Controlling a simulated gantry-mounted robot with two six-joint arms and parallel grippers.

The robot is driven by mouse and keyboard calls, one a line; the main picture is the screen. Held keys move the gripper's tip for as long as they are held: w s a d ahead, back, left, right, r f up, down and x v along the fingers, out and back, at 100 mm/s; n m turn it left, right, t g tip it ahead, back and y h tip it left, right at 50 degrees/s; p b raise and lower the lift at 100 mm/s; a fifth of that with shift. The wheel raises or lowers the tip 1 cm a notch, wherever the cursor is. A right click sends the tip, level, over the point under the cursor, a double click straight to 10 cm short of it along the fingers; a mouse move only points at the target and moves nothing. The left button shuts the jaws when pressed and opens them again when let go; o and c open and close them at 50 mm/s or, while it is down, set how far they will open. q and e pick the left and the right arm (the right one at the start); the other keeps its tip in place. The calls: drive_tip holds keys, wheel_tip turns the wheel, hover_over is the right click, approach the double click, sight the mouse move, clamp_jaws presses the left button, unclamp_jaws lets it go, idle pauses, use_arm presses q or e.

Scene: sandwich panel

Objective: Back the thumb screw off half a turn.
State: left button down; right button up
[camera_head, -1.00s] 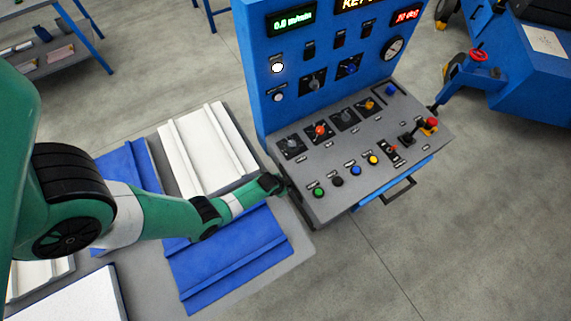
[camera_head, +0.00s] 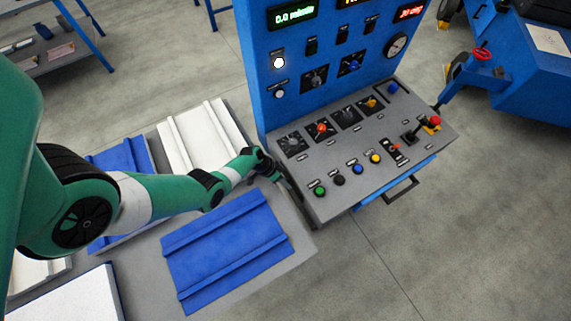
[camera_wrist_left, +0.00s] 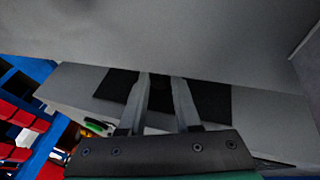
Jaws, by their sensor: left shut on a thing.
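My left gripper (camera_head: 266,164) is at the left side of the blue and grey control console (camera_head: 330,188), low by its sloped desk. In the left wrist view its two grey fingers (camera_wrist_left: 160,82) reach over a dark rectangular plate (camera_wrist_left: 216,100) on a grey surface. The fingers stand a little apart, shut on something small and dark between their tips. I take it for the thumb screw, but its shape is hidden in the shadow and against the dark plate. My right gripper is not in view.
The desk carries buttons, knobs and a red-topped lever (camera_head: 434,121). A drawer handle (camera_head: 400,190) sticks out below its front. Blue panels (camera_head: 225,250) and white panels (camera_head: 190,140) lie on a grey table under my left arm. Grey floor is clear at the lower right.

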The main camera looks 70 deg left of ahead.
use_arm(q)
drive_tip(key=shift+a+f+t+h+b, duration=0.15)
drive_tip(key=shift+h+b, duration=0.1)
drive_tip(key=shift+h, duration=0.15)
drive_tip(key=shift+a+t+h+b, duration=0.15)
drive_tip(key=shift+h+b, duration=0.1)
drive_tip(key=shift+h, duration=0.15)
drive_tip(key=shift+d, duration=0.15)
drive_tip(key=shift+r, duration=0.2)
drive_tip(key=c, duration=0.6)
unclamp_jaws()
drive_tip(key=shift+s, duration=0.1)
drive_tip(key=p+v, duration=0.9)
drive_tip(key=v, duration=0.2)
drive_tip(key=shift+r, duration=0.15)
drive_tip(key=shift+s+r, duration=0.1)
